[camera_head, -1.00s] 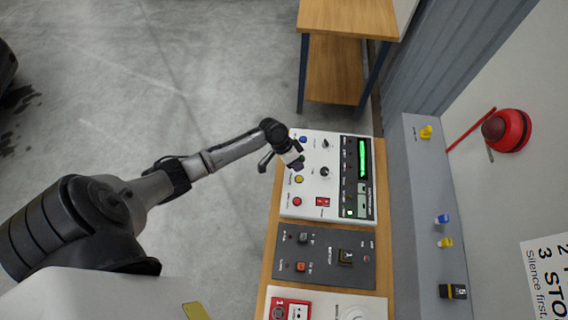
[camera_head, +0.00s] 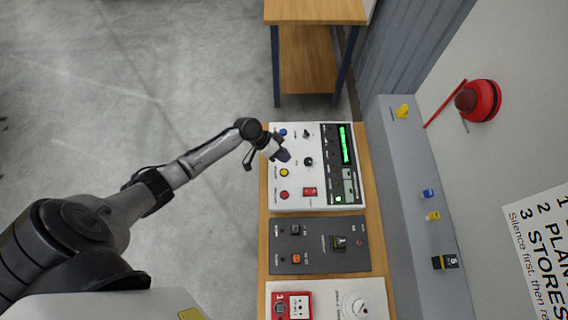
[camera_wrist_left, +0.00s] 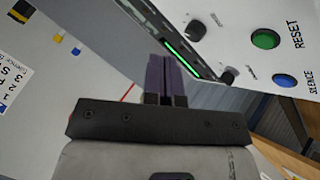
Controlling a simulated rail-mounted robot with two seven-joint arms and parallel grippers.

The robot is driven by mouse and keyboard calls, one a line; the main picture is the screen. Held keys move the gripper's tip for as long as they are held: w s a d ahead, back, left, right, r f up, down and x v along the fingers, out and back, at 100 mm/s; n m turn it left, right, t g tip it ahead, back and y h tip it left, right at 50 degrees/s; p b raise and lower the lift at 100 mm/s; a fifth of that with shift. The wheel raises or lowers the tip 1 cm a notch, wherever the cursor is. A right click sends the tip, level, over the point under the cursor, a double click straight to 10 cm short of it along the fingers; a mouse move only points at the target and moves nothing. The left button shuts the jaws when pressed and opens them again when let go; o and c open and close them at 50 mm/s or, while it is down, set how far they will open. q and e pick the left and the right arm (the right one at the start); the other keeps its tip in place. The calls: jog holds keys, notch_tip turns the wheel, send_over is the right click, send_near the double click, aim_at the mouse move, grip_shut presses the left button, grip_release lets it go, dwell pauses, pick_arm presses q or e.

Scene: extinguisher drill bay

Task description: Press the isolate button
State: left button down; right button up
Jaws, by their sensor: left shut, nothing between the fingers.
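The white control panel (camera_head: 318,176) lies on the wooden bench with round buttons along its left side. A blue button (camera_head: 283,132), a yellow button (camera_head: 284,172) and a red button (camera_head: 284,195) show in the head view; their labels are too small to read there. My left gripper (camera_head: 283,156) is over the panel's left side, between the blue and yellow buttons. Its purple fingers (camera_wrist_left: 172,75) are shut and empty in the left wrist view. That view shows a green button (camera_wrist_left: 265,39) marked RESET and a blue button (camera_wrist_left: 285,81) marked SILENCE. My right gripper is not in view.
A dark grey panel (camera_head: 310,260) and a white one with a red call point (camera_head: 291,307) lie nearer on the bench. A grey sloped box (camera_head: 400,170) with small knobs and a red alarm (camera_head: 477,101) are to the right. Open floor lies left.

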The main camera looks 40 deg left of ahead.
pick_arm(q)
jog(key=b, duration=0.6)
send_over(284, 170)
notch_tip(284, 170, down, 7)
jog(key=shift+f, duration=0.15)
jog(key=shift+f+b, duration=0.45)
jog(key=shift+f, duration=0.2)
dwell(0.8)
jog(key=shift+f, duration=0.1)
dwell(0.3)
jog(key=shift+f+b, duration=0.3)
jog(key=shift+b, duration=0.1)
jog(key=shift+f, duration=0.2)
dwell(0.4)
